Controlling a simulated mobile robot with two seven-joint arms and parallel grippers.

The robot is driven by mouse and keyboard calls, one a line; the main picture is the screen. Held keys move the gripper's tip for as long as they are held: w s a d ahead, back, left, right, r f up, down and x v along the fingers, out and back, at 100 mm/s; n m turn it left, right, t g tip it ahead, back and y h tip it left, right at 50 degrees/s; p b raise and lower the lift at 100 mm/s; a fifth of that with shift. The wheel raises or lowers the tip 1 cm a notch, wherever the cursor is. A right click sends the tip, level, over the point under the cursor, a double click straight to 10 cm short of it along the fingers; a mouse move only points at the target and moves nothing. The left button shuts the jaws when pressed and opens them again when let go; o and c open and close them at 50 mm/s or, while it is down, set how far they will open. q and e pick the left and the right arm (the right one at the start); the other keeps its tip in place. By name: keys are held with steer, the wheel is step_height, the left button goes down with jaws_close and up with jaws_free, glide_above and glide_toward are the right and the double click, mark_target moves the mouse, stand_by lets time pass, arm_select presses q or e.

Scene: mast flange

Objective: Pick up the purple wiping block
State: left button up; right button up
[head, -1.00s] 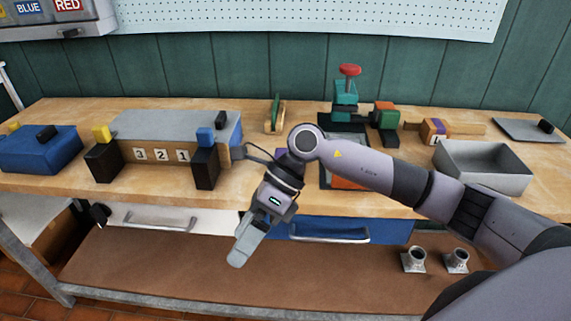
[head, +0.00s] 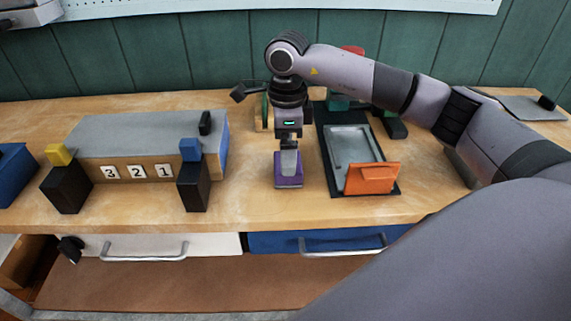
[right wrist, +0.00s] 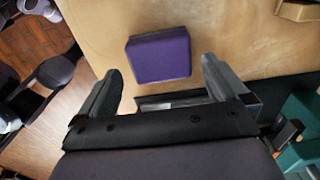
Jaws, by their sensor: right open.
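The purple wiping block (head: 288,182) lies on the wooden bench, left of the dark mat. My right gripper (head: 289,163) points down at it and hides part of its top in the head view. In the right wrist view the purple block (right wrist: 159,56) is whole, just beyond the fingertips and roughly centred between them. The right gripper (right wrist: 161,78) is open with nothing between its fingers. Whether the fingertips are level with the block or above it is hard to tell. My left gripper is not in view.
A grey-topped box (head: 150,135) with numbered tiles stands left, with a blue-topped black post (head: 193,185). The bench front between is clear.

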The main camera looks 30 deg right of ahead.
step_height(320, 180, down, 4)
steer(key=shift+f, duration=0.25)
steer(key=c, duration=0.8)
steer(key=shift+r, duration=0.1)
step_height(320, 180, up, 20)
steer(key=p, duration=0.1)
steer(key=o, duration=0.4)
steer(key=shift+c, duration=1.3)
